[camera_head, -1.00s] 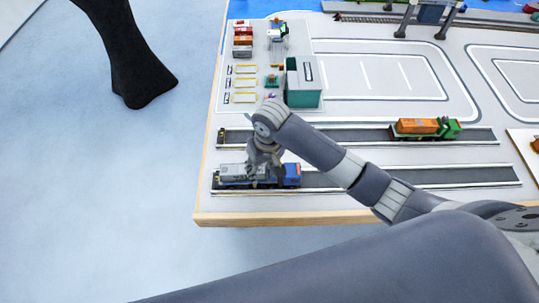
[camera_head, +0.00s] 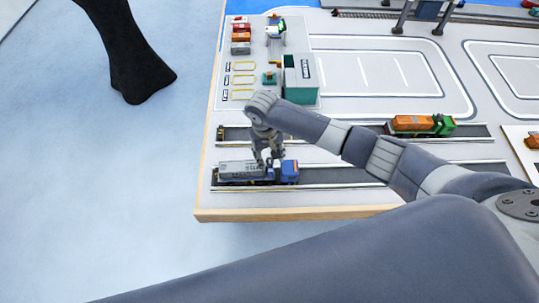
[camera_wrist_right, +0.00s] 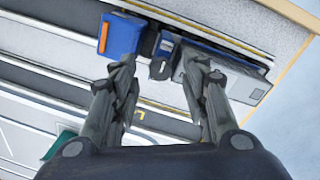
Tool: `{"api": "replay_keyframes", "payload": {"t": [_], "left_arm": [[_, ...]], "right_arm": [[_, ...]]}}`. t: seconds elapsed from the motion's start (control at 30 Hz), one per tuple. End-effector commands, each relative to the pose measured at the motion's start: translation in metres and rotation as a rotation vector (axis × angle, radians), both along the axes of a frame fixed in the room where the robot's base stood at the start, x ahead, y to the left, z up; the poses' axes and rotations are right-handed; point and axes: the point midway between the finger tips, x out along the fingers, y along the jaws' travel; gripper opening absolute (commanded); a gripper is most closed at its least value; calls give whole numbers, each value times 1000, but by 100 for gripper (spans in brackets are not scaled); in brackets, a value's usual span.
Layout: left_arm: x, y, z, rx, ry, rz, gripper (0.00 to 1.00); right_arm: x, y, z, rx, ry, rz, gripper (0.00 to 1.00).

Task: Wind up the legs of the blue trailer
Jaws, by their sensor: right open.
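The blue-framed trailer carries a long grey container (camera_head: 241,170) and stands on the front dark lane behind a blue cab (camera_head: 290,172). In the right wrist view the grey container (camera_wrist_right: 235,78) and the blue cab (camera_wrist_right: 118,35) are at the top. A small blue and grey part (camera_wrist_right: 163,55) lies between them. My right gripper (camera_head: 269,160) is open and empty, above the join of trailer and cab. In its wrist view its fingers (camera_wrist_right: 163,70) are apart, on either side of that small part. The trailer's legs cannot be made out. My left gripper is not in view.
A green truck with an orange container (camera_head: 414,124) stands on the lane behind. A teal building (camera_head: 302,80) and several small containers (camera_head: 241,37) stand farther back. The table's wooden front edge (camera_head: 300,213) is close to the trailer. The front lane is clear right of the cab.

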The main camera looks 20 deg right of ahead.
Motion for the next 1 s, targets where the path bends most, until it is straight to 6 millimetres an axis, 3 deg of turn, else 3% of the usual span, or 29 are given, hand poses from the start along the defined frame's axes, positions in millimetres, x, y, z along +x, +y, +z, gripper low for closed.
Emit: {"api": "replay_keyframes", "payload": {"t": [0.2, 0.47, 0.6, 0.67, 1.0], "left_arm": [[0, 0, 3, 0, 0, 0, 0], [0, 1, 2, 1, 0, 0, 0], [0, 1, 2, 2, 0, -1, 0], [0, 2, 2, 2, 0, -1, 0], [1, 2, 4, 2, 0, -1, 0]], "right_arm": [[0, -1, -14, 0, -1, -1, 42], [0, -1, -15, 0, -2, 0, 42], [0, -1, -14, 0, -2, 0, 10], [0, -1, -14, 0, -2, 0, 0], [0, -1, -14, 1, 0, 24, 0]]}}
